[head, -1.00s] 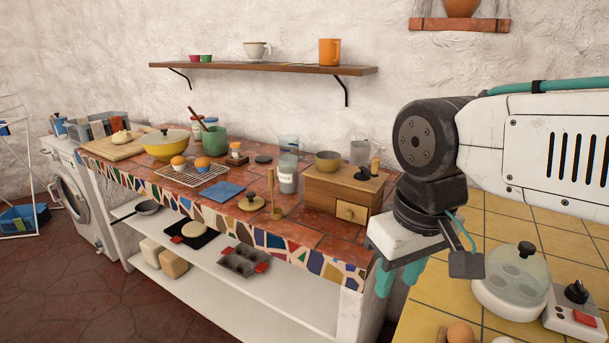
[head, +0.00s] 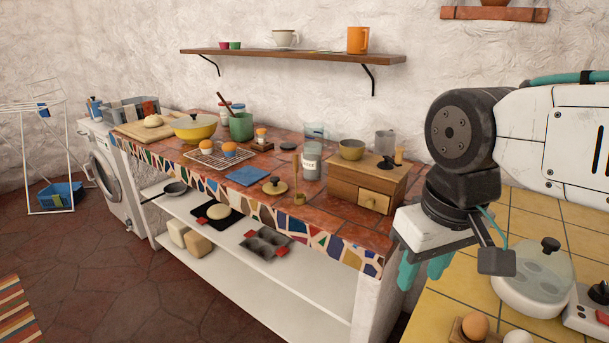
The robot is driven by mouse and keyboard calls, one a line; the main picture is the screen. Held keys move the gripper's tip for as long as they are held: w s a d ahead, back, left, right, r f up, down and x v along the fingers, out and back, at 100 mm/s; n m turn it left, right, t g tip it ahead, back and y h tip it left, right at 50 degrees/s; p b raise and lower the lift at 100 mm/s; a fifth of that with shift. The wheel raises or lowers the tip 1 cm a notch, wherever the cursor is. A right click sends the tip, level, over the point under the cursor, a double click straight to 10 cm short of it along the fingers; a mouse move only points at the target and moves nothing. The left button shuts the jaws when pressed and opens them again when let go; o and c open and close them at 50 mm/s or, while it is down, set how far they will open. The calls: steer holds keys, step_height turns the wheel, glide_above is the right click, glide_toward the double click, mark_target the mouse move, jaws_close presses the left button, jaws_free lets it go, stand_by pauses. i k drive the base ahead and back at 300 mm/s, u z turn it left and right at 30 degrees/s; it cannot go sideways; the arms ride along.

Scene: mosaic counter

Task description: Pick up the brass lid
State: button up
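The brass lid (head: 275,187) is a round, low disc with a dark knob. It lies flat near the front edge of the tiled counter (head: 325,215), between a blue cloth and a small wooden-handled brass item. My gripper (head: 424,272) has teal fingers pointing down, at the right, off the counter's right end near the yellow-tiled surface. It is well to the right of the lid and not touching it. The fingers stand apart with nothing seen between them.
A wall shelf (head: 300,57) hangs above. A lidded egg cooker (head: 533,285) is at the right.

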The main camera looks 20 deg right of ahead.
mark_target(275, 188)
steer(key=z, duration=0.1)
steer(key=k, duration=0.4)
steer(key=u, duration=1.15)
steer(key=i, duration=0.8)
steer(key=u, duration=0.6)
steer(key=i, duration=0.8)
steer(key=z, duration=0.9)
steer(key=i, duration=0.95)
steer(key=z, duration=0.9)
